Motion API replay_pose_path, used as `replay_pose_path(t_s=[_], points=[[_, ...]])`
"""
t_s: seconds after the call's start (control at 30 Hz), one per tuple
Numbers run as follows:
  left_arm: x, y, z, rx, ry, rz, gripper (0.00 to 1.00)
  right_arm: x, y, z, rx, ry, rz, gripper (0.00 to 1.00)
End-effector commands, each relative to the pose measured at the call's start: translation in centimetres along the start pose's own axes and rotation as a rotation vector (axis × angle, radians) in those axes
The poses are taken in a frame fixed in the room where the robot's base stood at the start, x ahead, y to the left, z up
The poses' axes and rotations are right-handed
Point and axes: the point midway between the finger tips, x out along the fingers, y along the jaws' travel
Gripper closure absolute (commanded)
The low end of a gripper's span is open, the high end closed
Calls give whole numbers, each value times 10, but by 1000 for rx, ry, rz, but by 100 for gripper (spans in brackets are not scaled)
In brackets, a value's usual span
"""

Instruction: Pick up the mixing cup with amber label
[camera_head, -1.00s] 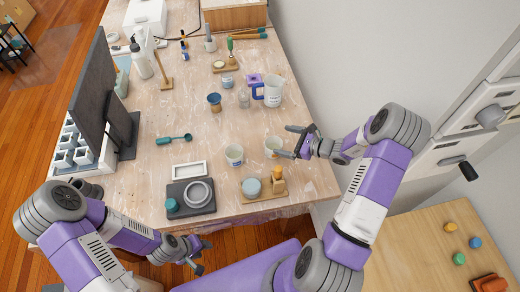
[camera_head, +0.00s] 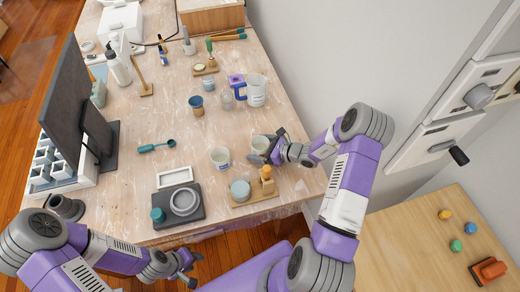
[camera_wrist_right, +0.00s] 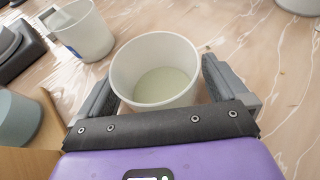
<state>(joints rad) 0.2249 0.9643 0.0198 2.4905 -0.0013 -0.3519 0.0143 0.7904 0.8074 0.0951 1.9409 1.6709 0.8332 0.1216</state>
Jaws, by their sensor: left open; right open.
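A white mixing cup (camera_head: 260,144) stands on the workbench at its right side. In the right wrist view the same cup (camera_wrist_right: 155,70) is upright, with pale liquid inside; I cannot see an amber label on it. My right gripper (camera_head: 267,145) is open, with a finger on each side of this cup. I cannot tell whether either finger touches it. A second white cup (camera_head: 220,157) stands to its left; the wrist view shows this cup (camera_wrist_right: 85,32) with a blue mark. My left gripper (camera_head: 192,271) is open and empty, off the bench's front edge.
A wooden stand (camera_head: 265,190) with a grey-blue round piece is close in front of the cups. A dark scale (camera_head: 190,211) with a ring lies left of it. A blue-handled jug (camera_head: 256,92) and a blue cup (camera_head: 197,104) stand farther back. The bench's middle is fairly clear.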

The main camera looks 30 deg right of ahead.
Motion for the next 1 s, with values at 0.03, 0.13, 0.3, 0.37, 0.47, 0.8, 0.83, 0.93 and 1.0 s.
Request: replay_pose_path(t_s=[0.03,0.13,0.3,0.37,0.47,0.8,0.83,0.93,1.0], points=[[0,0,0,0,0,0,57,0,0,0,0,0,-1,0],[0,0,0,0,0,0,57,-1,0,1,-1,0,0,5],[0,0,0,0,0,0,57,-1,0,0,-1,0,0,31],[0,0,0,0,0,0,57,-1,0,0,-1,0,0,40],[0,0,0,0,0,0,57,-1,0,0,-1,0,0,55],[-1,0,0,0,0,0,57,-2,0,2,-1,-1,0,57],[-1,0,0,0,0,0,57,-2,0,3,-1,-1,0,57],[-2,1,0,0,0,0,57,-3,0,7,-2,-1,0,57],[-4,1,0,0,0,0,57,-5,0,11,-2,-1,0,57]])
